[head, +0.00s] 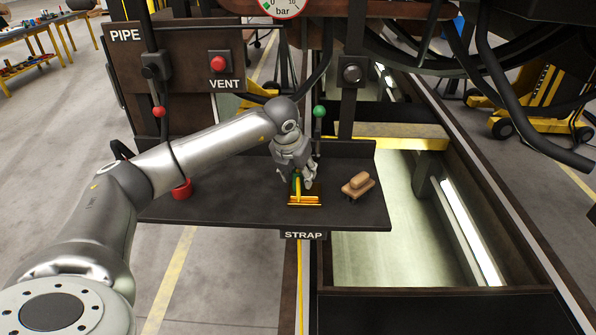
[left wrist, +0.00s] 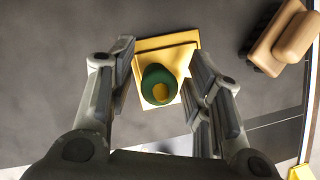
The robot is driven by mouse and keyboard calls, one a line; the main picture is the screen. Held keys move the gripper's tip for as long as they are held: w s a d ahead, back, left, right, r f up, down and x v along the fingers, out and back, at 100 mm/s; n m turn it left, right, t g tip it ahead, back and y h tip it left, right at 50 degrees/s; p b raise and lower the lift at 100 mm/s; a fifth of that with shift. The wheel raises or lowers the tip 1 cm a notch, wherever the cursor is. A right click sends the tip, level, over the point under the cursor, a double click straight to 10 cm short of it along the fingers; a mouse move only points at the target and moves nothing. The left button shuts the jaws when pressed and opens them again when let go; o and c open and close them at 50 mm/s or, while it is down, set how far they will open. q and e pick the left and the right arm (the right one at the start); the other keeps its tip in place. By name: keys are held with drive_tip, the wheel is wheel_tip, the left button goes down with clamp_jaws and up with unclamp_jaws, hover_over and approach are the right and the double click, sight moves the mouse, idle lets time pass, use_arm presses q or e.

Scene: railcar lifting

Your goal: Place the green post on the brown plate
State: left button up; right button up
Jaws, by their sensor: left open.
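The green post (left wrist: 153,81) shows in the left wrist view as a round green top with a yellow centre, above a stepped yellow base (left wrist: 185,40). In the head view the yellow base (head: 306,201) sits on the dark shelf above the STRAP label, and a bit of the green post (head: 297,185) shows. My left gripper (left wrist: 162,65) is open and points down, its fingers on either side of the post without visibly gripping it. It also shows in the head view (head: 299,180).
The dark shelf (head: 220,207) has free room left of the yellow base. A red ring-like part (head: 181,188) stands at its left. A green-knobbed lever (head: 319,112) rises behind the gripper. An open pit lies to the right.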

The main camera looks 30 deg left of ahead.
use_arm(q)
drive_tip(key=shift+r, duration=0.25)
drive_tip(key=b+v, duration=0.4)
drive_tip(key=v, duration=0.8)
drive_tip(key=shift+d+f, duration=0.1)
